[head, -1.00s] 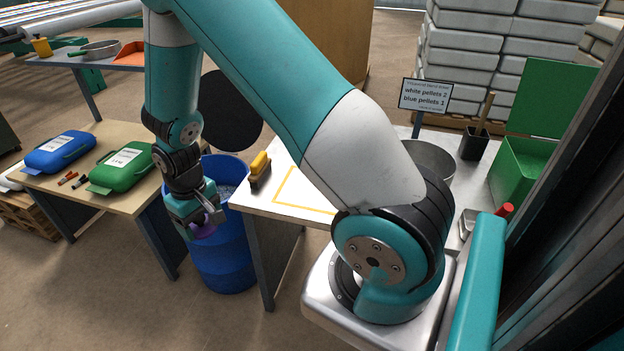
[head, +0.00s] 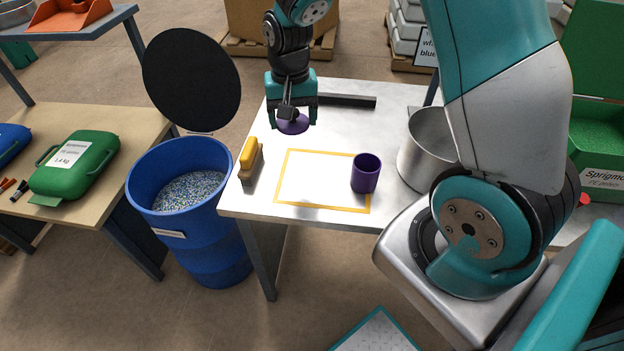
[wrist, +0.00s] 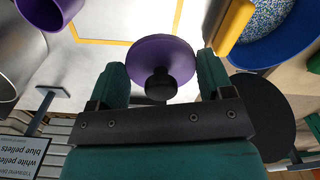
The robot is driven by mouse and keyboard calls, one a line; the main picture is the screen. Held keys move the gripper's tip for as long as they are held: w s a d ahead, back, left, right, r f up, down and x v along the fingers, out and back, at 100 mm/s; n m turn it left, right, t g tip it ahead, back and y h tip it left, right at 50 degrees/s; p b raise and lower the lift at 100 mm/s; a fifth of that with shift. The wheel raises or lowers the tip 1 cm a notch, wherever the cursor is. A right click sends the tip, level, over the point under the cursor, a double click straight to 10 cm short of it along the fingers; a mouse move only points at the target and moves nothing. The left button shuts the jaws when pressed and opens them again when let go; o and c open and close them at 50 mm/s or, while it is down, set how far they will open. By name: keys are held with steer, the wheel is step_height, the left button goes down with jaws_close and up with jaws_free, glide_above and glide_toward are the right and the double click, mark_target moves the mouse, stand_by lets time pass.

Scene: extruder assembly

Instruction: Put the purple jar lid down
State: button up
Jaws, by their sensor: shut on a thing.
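The purple jar lid (head: 291,125) is a round disc with a dark knob, seen below my gripper (head: 291,112). My gripper is shut on the lid's knob and holds it over the back left of the metal table (head: 405,95). In the wrist view the lid (wrist: 176,55) lies between the fingers of my gripper (wrist: 162,85). Whether the lid touches the table is hard to tell. The purple jar (head: 366,174) stands upright at the right edge of the yellow-outlined white area (head: 312,180), with its top open.
A yellow brush (head: 250,158) stands on the table's left side. A steel pot (head: 427,150) is to the right of the jar. A dark bar (head: 345,101) lies at the back. A blue barrel of pellets (head: 185,195) stands left of the table.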

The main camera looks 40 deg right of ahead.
mark_target(304, 180)
steer(key=r+m, duration=0.1)
steer(key=s+r+m+b, duration=0.1)
steer(key=m, duration=0.1)
steer(key=s+r+m+b, duration=0.1)
steer(key=m, duration=0.1)
steer(key=shift+d+r, duration=0.3)
steer(key=shift+s+m, duration=0.15)
steer(key=shift+m, duration=0.15)
step_height(304, 180, down, 19)
steer(key=shift+f+b, duration=0.1)
steer(key=shift+b, duration=0.7)
steer(key=shift+f, duration=0.2)
steer(key=o, duration=0.9)
steer(key=shift+r, duration=0.2)
